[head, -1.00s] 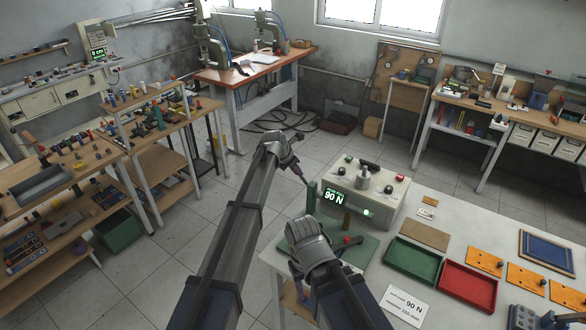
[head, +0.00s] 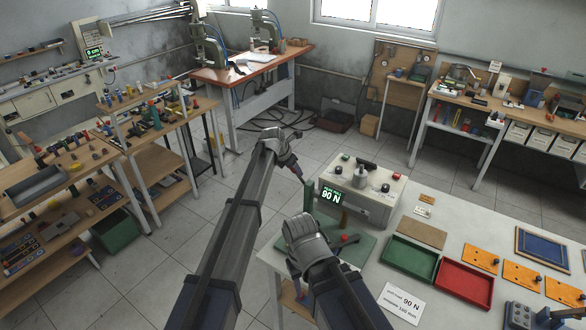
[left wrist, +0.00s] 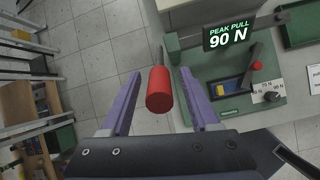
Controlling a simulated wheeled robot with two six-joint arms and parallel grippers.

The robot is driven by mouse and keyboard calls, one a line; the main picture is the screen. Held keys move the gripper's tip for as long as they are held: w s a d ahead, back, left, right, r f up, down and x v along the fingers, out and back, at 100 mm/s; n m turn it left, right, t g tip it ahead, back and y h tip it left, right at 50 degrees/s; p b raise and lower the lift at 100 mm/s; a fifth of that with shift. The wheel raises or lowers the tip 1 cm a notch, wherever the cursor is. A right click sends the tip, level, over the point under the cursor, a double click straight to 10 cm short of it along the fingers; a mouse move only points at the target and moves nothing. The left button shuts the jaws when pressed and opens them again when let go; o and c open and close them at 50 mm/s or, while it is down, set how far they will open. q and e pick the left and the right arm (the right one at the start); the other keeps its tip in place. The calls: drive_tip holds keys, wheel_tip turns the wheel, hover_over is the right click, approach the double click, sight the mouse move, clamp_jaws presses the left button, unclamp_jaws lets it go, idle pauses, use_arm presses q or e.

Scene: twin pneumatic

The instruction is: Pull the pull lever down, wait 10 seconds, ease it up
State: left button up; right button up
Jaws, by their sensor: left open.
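The pull lever's red cylindrical grip (left wrist: 159,90) shows in the left wrist view, between the two purple fingers of my left gripper (left wrist: 160,100). The fingers are open, with a gap on each side of the grip. In the head view my left gripper (head: 297,172) is at the left side of the tester, pointing down and right; the grip is small and mostly hidden there. The black display (left wrist: 230,33) above the green base reads "PEAK PULL 90 N". My right arm is in front of the green base; its gripper is mostly hidden behind the wrist.
A grey box with knobs (head: 384,206) stands behind the display. A small red-knobbed lever (left wrist: 256,68) sits on the green base. On the white table lie a green tray (head: 410,258), a red tray (head: 465,288) and a "90 N" card (head: 402,303). Open floor lies left.

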use_arm(q)
drive_tip(key=p+v, duration=0.6)
drive_tip(key=v, duration=0.1)
drive_tip(key=shift+s+a+r+p, duration=0.15)
drive_tip(key=shift+s+r+p, duration=0.05)
drive_tip(key=shift+r+p, duration=0.15)
drive_tip(key=s+a+f+m+g+y, duration=0.1)
drive_tip(key=s+a+m, duration=0.5)
drive_tip(key=s+m, duration=0.45)
drive_tip(key=s+a+f+m+g+y, duration=0.15)
drive_tip(key=s+a+m, duration=0.55)
drive_tip(key=s, duration=0.7)
drive_tip(key=s+a+f+m+g+y, duration=0.1)
drive_tip(key=s+a+m+g, duration=0.1)
drive_tip(key=s+a+m, duration=0.65)
drive_tip(key=s+d+f+m+b, duration=0.1)
drive_tip(key=s+d+f+b, duration=0.2)
drive_tip(key=f+b, duration=0.5)
drive_tip(key=s+d+f+m+y+b, duration=0.1)
drive_tip(key=s+d+f+m+b, duration=0.1)
drive_tip(key=d+f+b, duration=0.4)
drive_tip(key=s+d+f+m+b, duration=0.1)
drive_tip(key=s+d+f+b, duration=0.3)
drive_tip(key=f+b, duration=0.6)
drive_tip(key=shift+d+g, duration=0.35)
